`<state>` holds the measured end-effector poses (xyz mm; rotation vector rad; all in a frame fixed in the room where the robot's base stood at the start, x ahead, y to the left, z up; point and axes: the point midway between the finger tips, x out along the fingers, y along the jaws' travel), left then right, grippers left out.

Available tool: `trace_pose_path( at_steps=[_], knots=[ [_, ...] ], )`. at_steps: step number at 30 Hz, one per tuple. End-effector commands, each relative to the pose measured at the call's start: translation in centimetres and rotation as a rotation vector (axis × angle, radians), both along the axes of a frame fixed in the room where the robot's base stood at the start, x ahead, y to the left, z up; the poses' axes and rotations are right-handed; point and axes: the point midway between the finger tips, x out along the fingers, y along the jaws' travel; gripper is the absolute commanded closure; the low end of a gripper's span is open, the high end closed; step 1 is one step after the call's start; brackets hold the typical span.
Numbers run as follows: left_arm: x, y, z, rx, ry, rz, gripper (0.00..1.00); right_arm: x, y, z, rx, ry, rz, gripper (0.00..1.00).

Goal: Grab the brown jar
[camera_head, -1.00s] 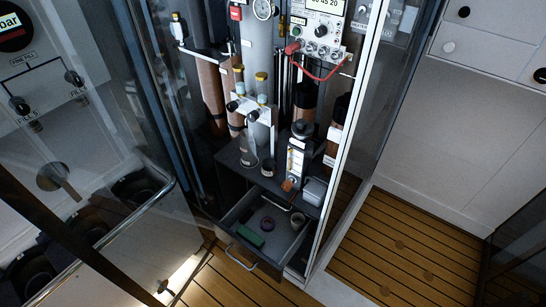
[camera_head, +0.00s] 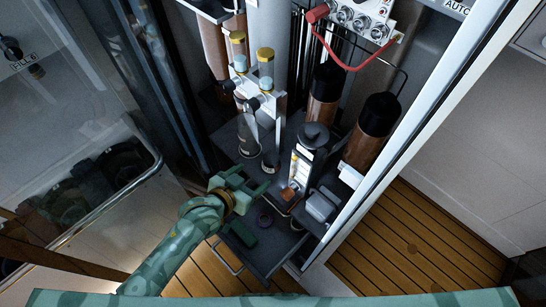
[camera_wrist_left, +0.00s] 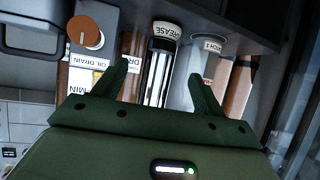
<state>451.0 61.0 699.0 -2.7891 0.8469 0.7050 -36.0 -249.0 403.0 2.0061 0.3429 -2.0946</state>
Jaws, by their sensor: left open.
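A small dark jar (camera_head: 270,164) stands on the cabinet shelf. Larger brown cylinders with black caps (camera_head: 371,135) stand further right. My left gripper (camera_head: 254,179) is open and empty, just short of the small jar in the head view. In the left wrist view its fingers (camera_wrist_left: 158,74) point up, one on each side of the GREASE jar, without visible contact. My right gripper is not in view.
A conical bottle (camera_head: 247,137) stands left of the jar. An open drawer (camera_head: 268,262) below holds a green block (camera_head: 241,234) and a purple ring (camera_head: 265,219). The glass door frame (camera_head: 385,165) stands at right.

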Motion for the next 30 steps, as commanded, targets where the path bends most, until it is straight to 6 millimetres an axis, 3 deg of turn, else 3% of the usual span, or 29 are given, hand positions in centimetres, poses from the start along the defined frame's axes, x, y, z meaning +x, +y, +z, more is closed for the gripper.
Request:
trace_pose_path(
  at_steps=[1,3,12,19,24,30],
  knots=[
    [1.0,-0.7,-1.5,-0.001,0.004,0.000,0.29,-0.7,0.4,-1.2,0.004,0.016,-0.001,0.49],
    [2.3,-1.5,-2.4,-0.001,0.006,0.001,0.29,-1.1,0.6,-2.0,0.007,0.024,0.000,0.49],
    [5.2,-3.5,-3.8,0.001,0.003,0.000,0.29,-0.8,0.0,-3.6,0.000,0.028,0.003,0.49],
    [7.8,-4.8,-6.0,-0.001,0.008,0.001,0.29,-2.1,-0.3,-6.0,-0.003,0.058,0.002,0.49],
    [9.1,-5.6,-6.4,0.002,0.003,0.000,0.29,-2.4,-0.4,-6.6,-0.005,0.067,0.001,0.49],
    [9.2,-5.7,-6.0,0.002,0.001,0.000,0.29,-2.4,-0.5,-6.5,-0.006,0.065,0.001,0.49]
  ],
)
